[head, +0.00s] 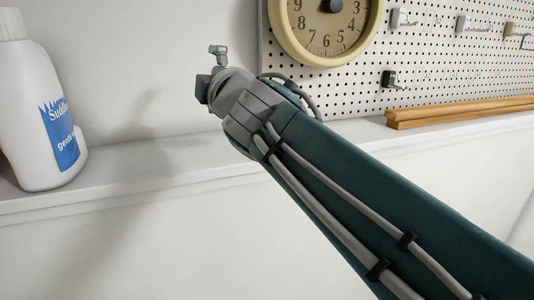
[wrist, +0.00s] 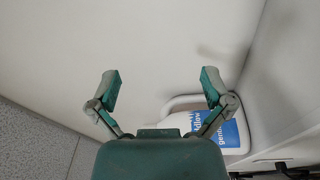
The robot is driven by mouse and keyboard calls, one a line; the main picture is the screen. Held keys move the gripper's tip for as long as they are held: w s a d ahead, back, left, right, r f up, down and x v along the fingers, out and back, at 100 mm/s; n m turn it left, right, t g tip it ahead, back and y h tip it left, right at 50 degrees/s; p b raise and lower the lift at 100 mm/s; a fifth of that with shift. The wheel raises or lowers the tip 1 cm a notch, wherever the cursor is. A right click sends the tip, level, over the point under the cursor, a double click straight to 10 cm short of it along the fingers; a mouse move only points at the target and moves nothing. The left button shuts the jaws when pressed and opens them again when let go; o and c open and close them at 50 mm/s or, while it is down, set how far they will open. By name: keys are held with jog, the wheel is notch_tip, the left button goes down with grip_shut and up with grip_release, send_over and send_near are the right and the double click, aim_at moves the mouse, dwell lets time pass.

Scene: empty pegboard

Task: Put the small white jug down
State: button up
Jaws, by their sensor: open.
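The small white jug (head: 42,115) with a blue label stands upright on the white ledge at the left of the head view.
The white ledge (head: 130,172) is clear between the jug and my arm. A pegboard (head: 440,60) with hooks and a round clock (head: 326,28) stands behind on the right. Wooden strips (head: 460,110) lie on the ledge below the pegboard.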

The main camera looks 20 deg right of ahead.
jog(key=s+d+f+m+g+h, duration=0.1)
jog(key=s+d+f+m+g, duration=0.2)
jog(key=f, duration=0.4)
jog(key=s+f+m+g+h, duration=0.1)
jog(key=s+f+m+g, duration=0.1)
jog(key=s+f+m, duration=0.3)
jog(key=s+d+f+m+g+h, duration=0.1)
jog(key=d+f+m+g, duration=0.15)
jog(key=f, duration=0.55)
jog(key=s+a+f+m+g+y, duration=0.2)
jog(key=s+f+m+g, duration=0.4)
jog(key=s+f, duration=0.5)
notch_tip(320, 180, down, 3)
jog(key=shift+a+r, duration=0.1)
jog(key=shift+a, duration=0.5)
